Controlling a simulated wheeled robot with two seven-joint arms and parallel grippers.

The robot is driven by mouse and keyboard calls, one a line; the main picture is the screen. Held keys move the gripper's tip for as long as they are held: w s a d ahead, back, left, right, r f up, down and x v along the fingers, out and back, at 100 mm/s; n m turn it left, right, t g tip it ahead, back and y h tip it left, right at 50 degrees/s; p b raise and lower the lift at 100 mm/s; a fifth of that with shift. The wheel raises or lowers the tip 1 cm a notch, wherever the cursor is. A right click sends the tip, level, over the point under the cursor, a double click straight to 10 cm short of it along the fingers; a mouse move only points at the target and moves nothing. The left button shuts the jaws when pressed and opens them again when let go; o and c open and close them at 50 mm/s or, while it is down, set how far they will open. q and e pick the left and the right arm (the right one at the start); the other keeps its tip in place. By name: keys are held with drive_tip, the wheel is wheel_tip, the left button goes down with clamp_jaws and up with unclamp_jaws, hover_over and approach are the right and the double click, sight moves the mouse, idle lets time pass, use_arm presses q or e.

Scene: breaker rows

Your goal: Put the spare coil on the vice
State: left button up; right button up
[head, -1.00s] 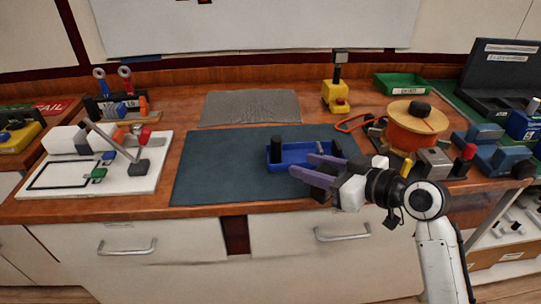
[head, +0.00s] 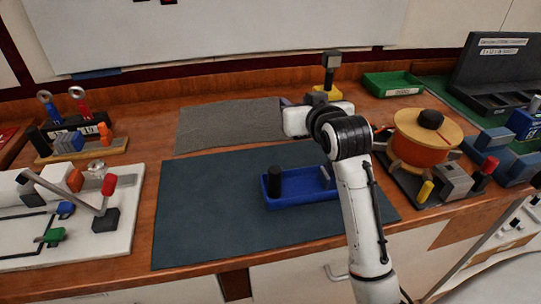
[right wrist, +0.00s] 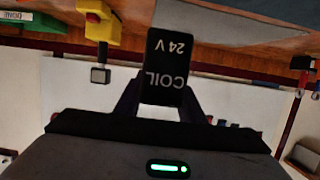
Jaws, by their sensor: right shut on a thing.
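The spare coil (right wrist: 167,70) is a black block with white lettering "COIL 24 V", large in the right wrist view. My right gripper (head: 287,102) is shut on it; the purple fingers flank the coil in the right wrist view. In the head view this gripper is over the grey ribbed mat at the back, mostly behind my own wrist, and the coil is hidden. A blue two-jawed block (head: 488,163) at the right looks like the vice; the gripper is well to its left. My left gripper is not in view.
A blue tray (head: 300,201) with a black cylinder is on the dark mat (head: 205,215). The yellow stand (right wrist: 103,28) is near the right gripper. An orange spool (head: 420,152) and a grey block (head: 454,181) stand between the arm and the vice. A green bin (head: 393,84) is behind.

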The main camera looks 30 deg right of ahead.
drive_tip(key=f, duration=0.5)
drive_tip(key=f+b, duration=0.1)
drive_tip(key=f, duration=0.2)
drive_tip(key=shift+s, duration=0.4)
drive_tip(key=shift+f, duration=0.15)
drive_tip(key=o, duration=1.2)
drive_tip(key=shift+f, duration=0.15)
drive_tip(key=shift+c, duration=0.2)
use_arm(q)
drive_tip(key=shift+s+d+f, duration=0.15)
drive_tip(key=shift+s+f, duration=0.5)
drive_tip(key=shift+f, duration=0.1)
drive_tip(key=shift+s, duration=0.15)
